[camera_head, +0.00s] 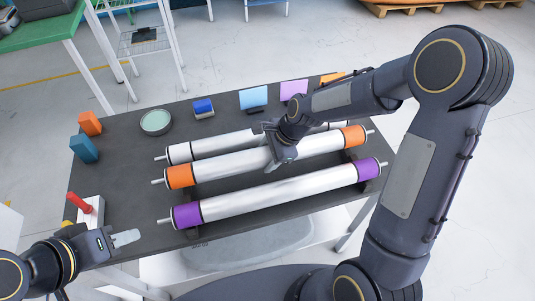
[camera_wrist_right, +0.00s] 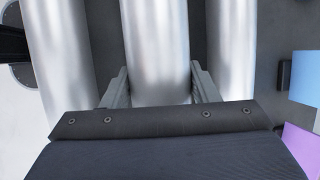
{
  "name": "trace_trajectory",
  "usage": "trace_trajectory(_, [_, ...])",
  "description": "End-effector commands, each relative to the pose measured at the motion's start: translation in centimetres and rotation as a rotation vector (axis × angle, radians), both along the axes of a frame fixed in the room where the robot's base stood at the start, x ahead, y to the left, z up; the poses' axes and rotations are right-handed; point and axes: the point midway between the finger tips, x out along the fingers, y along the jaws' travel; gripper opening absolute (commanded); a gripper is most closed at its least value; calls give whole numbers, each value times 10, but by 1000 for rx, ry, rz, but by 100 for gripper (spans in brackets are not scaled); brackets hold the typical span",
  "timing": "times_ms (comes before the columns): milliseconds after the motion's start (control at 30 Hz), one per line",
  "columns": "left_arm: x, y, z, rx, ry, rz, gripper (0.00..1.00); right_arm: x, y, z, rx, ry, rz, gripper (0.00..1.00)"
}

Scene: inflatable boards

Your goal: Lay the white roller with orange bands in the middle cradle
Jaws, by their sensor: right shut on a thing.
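The white roller with orange bands (camera_head: 225,160) lies level between two other rollers, over the middle of the dark table (camera_head: 120,190). My right gripper (camera_head: 281,158) comes down over its middle and is shut on it. In the right wrist view, one finger stands on each side of the roller's white barrel (camera_wrist_right: 157,40). The middle cradle is mostly hidden under the rollers, so I cannot tell whether the roller rests in it or is just above it. My left gripper (camera_head: 124,238) is at the table's front left, away from the rollers; its finger gap is unclear.
A purple-banded roller (camera_head: 275,194) lies in front and a black-banded roller (camera_head: 215,146) behind, both close. Orange (camera_head: 90,123) and blue (camera_head: 84,149) blocks, a round green dish (camera_head: 156,122) and a red-handled item (camera_head: 80,203) stand left. Small panels (camera_head: 253,97) line the back.

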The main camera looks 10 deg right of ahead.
Motion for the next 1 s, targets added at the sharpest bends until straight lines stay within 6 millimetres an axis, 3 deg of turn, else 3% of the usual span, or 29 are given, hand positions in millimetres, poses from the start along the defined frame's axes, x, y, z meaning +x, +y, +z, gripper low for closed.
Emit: trace_trajectory(1000, [0,0,-16,0,0,0,36,1,0,-21,0,-4,1,5])
